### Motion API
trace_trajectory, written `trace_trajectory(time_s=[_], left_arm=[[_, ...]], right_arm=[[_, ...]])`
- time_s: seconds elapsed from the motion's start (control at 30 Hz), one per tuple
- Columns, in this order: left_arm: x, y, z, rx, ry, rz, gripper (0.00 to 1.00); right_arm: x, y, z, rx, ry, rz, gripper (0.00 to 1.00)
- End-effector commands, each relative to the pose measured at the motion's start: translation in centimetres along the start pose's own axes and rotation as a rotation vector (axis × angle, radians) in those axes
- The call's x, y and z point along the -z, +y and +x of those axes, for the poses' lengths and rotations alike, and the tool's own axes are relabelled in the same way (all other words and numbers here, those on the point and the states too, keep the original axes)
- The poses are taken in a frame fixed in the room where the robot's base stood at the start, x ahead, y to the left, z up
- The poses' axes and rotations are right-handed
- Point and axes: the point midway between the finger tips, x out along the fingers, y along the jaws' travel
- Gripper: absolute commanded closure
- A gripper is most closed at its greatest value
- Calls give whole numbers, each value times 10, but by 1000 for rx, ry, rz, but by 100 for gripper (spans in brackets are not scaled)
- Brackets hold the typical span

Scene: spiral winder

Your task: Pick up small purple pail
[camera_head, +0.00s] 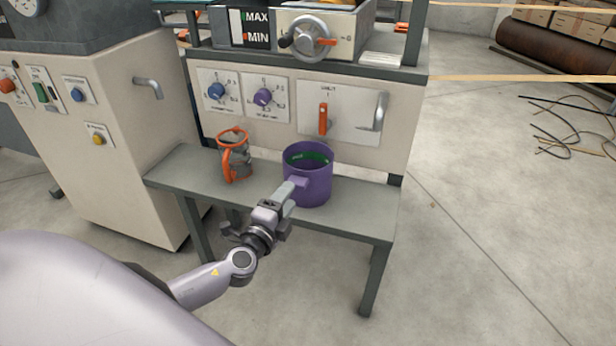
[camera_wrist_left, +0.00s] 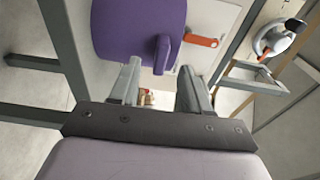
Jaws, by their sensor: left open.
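The small purple pail (camera_head: 312,188) stands upright on the grey bench shelf (camera_head: 362,212), with something dark green showing inside it. Its side handle (camera_head: 298,181) points toward my left gripper. My left gripper (camera_head: 290,192) is open, at the near left side of the pail. In the left wrist view, the purple pail (camera_wrist_left: 130,28) fills the upper middle. Its handle (camera_wrist_left: 163,52) lies just ahead of and between the two open fingertips (camera_wrist_left: 160,72). I cannot tell whether the fingers touch it. My right gripper is not in view.
A grey and orange jug-like object (camera_head: 236,160) stands left of the pail on the shelf. Behind is a machine panel with purple and blue knobs, an orange lever (camera_head: 323,118) and a metal handle (camera_head: 379,112). The floor at right is open.

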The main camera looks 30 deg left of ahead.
Motion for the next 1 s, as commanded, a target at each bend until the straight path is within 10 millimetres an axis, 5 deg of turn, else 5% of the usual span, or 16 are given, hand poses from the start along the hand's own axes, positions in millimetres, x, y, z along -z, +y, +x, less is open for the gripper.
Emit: trace_trajectory(time_s=[0.27, 0.6, 0.77, 1.0], left_arm=[[1, -1, 32, 1, -1, 0, 53], [1, -1, 36, 0, 0, -1, 53], [1, -1, 36, 0, -1, -1, 100], [1, -2, 36, 1, -1, 0, 100]], right_arm=[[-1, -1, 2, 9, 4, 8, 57], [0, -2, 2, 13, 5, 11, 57], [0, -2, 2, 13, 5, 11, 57], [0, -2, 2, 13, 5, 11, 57]])
